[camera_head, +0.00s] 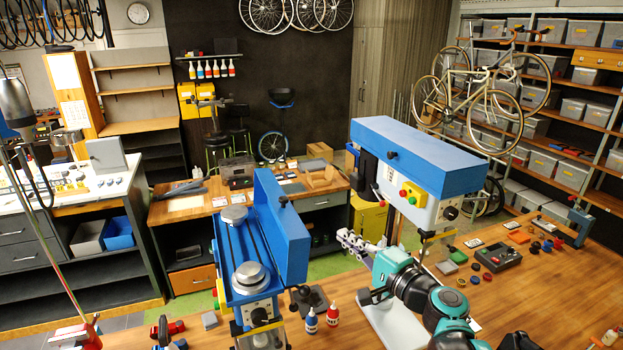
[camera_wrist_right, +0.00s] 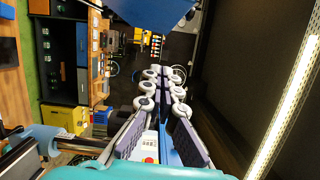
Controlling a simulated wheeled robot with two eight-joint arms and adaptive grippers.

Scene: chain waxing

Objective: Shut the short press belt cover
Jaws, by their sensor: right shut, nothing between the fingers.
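The short press (camera_head: 236,270) stands in the middle foreground in the head view. Its blue belt cover (camera_head: 283,225) is open, tipped up on edge along the right side, with a dark knob near its top. Two silver stepped pulleys (camera_head: 250,277) lie exposed in the blue housing. My right gripper (camera_head: 345,236) is to the right of the raised cover, apart from it, shut and empty. Its fingers also show in the right wrist view (camera_wrist_right: 163,78). A blue panel (camera_wrist_right: 150,10) is at the top there; I cannot tell which press it belongs to. My left gripper is out of view.
A taller press with a shut blue cover (camera_head: 425,155) stands close behind and right of my right gripper. Two small bottles (camera_head: 322,318) and a dark vise-like tool (camera_head: 305,300) stand right of the short press. Small parts lie across the wooden bench (camera_head: 540,300).

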